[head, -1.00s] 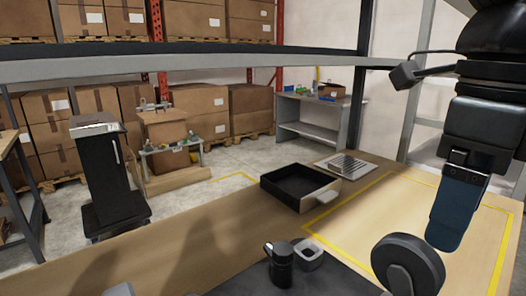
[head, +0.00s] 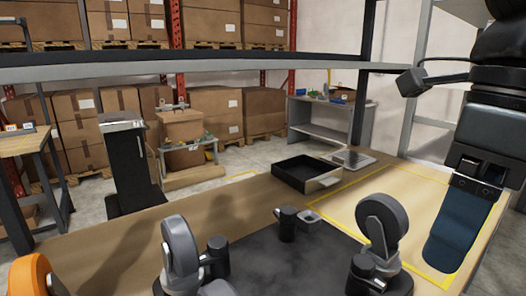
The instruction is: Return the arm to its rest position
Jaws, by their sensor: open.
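My arm hangs down at the right edge of the head view. My gripper (head: 462,228) is at its lower end, above the right part of the wooden table (head: 130,238). It is open, with nothing seen in it. Its fingers overlap from this side, so the gap between them is hidden. It is apart from the grey-wheeled dispenser (head: 381,222) to its left.
A black mat (head: 290,268) bears that dispenser, another grey-wheeled one (head: 180,245) and small black parts. An orange wheel (head: 35,278) is at lower left. A black open tray (head: 305,172) stands behind. A shelf beam (head: 230,66) crosses above. Yellow lines mark clear table at right.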

